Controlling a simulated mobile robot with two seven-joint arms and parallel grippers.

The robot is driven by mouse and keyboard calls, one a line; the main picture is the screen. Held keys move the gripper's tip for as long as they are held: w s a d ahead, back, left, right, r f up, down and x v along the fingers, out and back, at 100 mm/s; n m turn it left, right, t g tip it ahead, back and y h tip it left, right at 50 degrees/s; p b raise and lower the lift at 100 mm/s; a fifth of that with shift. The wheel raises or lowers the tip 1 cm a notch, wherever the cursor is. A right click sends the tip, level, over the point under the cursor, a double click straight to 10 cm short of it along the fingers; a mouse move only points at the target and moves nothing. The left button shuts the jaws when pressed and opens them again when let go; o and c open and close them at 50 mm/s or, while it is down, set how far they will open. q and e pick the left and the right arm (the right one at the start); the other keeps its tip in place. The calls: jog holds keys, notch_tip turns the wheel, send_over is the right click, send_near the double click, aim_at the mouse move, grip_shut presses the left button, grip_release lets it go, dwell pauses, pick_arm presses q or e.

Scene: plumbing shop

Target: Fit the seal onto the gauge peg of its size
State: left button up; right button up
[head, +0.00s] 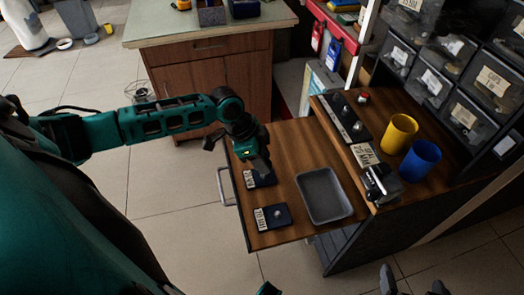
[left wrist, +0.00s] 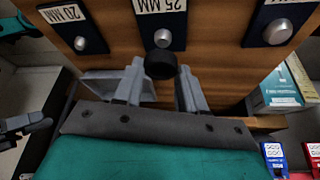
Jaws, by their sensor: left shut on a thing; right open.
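My left gripper (head: 258,166) is shut on a small black seal (left wrist: 160,64), held between the fingertips (left wrist: 161,82) in the left wrist view. The seal appears just in front of the dark gauge block labelled 25 MM (left wrist: 175,17), overlapping its grey round peg (left wrist: 162,38); I cannot tell the height gap. The 20 MM block (left wrist: 88,42) has its own peg; it also shows in the head view (head: 282,214). A third block (left wrist: 268,18) with a peg is at the right, its label cut off. My right gripper (head: 414,285) is open and empty at the bottom edge.
A grey tray (head: 325,217) lies right of the blocks on the wooden bench (head: 285,237). A raised shelf holds a yellow cup (head: 398,133), a blue cup (head: 420,160) and a black device (head: 381,184). Storage bins (head: 465,118) stand behind.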

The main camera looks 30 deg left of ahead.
pick_arm(q)
jog(key=shift+p, duration=0.4)
pick_arm(e)
jog(key=shift+r, duration=0.45)
dwell(0.3)
pick_arm(q)
jog(key=o, duration=0.7)
jog(key=shift+o, duration=0.2)
pick_arm(e)
jog(key=shift+w, duration=0.1)
pick_arm(q)
jog(key=shift+p+v, duration=0.8)
jog(key=shift+p, duration=0.05)
jog(key=p+v, duration=0.9)
jog(key=p, duration=0.1)
jog(key=shift+r, duration=0.15)
pick_arm(e)
jog(key=s+d+r+h, duration=0.1)
jog(key=s+d+r, duration=0.1)
jog(key=r, duration=0.4)
jog(key=shift+d, duration=0.75)
